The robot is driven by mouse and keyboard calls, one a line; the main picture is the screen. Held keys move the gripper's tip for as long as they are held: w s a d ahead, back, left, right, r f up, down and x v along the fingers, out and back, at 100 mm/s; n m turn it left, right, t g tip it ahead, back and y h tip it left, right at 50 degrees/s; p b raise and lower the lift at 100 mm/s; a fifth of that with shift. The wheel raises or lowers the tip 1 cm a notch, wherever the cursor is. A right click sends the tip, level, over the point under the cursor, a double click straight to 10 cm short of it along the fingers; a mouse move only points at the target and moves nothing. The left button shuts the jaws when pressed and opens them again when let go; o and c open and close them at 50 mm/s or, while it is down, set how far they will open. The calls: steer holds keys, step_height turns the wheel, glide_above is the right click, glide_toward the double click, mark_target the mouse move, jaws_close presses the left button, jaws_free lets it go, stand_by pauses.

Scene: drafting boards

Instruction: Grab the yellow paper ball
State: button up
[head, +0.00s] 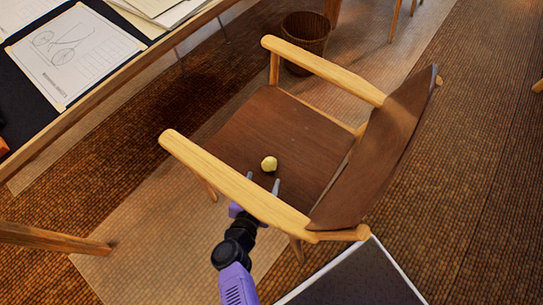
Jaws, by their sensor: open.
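The yellow paper ball (269,164) is small and pale. It shows over the dark brown seat of a wooden chair (285,118). My gripper (263,183) is just below the ball in the picture, with its two fingertips apart and pointing toward it. One finger shows to the right of the ball's lower side, and the other is partly hidden by the chair's near armrest. The ball looks clear of the fingers, but I cannot tell the exact gap. My purple and black arm reaches up from the bottom, and the near armrest hides part of the wrist.
The chair's near armrest (225,182) crosses in front of my wrist. The far armrest (322,68) and brown backrest (375,155) bound the seat. A drafting table with drawings (75,55) is at upper left. A basket (306,33) stands behind the chair.

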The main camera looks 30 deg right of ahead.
mark_target(268, 168)
steer(key=x, duration=0.3)
steer(key=shift+f+b+x, duration=0.25)
steer(key=shift+b+x, duration=0.2)
steer(key=shift+x, duration=0.85)
steer(key=shift+f+b+x, duration=0.2)
steer(key=shift+b+x, duration=0.2)
steer(key=shift+x, duration=0.9)
steer(key=shift+s+a, duration=0.1)
steer(key=shift+a, duration=0.1)
steer(key=c, duration=1.5)
